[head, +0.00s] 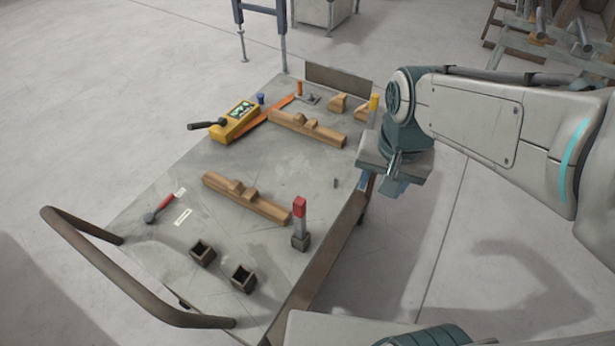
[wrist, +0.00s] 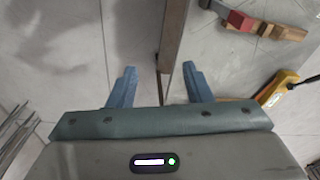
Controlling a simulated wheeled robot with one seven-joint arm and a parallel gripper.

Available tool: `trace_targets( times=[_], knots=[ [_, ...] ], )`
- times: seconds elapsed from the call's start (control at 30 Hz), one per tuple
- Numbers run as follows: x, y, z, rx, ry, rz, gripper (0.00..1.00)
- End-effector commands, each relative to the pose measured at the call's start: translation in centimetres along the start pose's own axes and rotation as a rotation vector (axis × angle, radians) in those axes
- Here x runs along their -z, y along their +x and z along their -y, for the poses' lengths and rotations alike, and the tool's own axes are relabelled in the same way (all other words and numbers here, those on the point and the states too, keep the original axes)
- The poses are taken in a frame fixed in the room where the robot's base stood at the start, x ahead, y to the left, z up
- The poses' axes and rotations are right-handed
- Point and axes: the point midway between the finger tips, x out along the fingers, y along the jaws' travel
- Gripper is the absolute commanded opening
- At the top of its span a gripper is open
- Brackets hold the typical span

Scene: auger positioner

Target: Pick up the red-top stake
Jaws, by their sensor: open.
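The red-top stake (head: 300,223) stands upright in a small dark square socket near the cart's front right edge in the head view. In the wrist view its red top (wrist: 239,20) shows at the upper right, beyond my fingers. My gripper (head: 386,186) is off the right edge of the cart, to the right of and farther back than the stake. In the wrist view my gripper (wrist: 157,82) has its two blue fingers spread, with nothing between them but the view of the cart edge and floor below.
On the grey cart top (head: 300,165) are two wooden cradles (head: 245,198) (head: 307,128), two empty sockets (head: 203,252) (head: 243,278), a red-handled tool (head: 164,208), a yellow device (head: 237,121) and a yellow-topped piece (head: 374,103). A handle rail (head: 120,275) rises at the left.

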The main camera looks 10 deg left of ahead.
Motion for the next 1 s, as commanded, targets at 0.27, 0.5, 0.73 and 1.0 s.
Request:
trace_targets(
  times=[0.27, 0.5, 0.73, 1.0],
  knots=[
    [0.6, 1.0, 10.6, -0.05, 0.143, 0.1, 0.45],
    [-0.2, 1.9, 14.6, -0.087, 0.215, 0.119, 0.45],
    [-0.8, 5.2, 14.6, -0.094, 0.225, 0.122, 0.45],
    [-1.3, 9.7, 14.3, -0.092, 0.225, 0.121, 0.45]
  ],
)
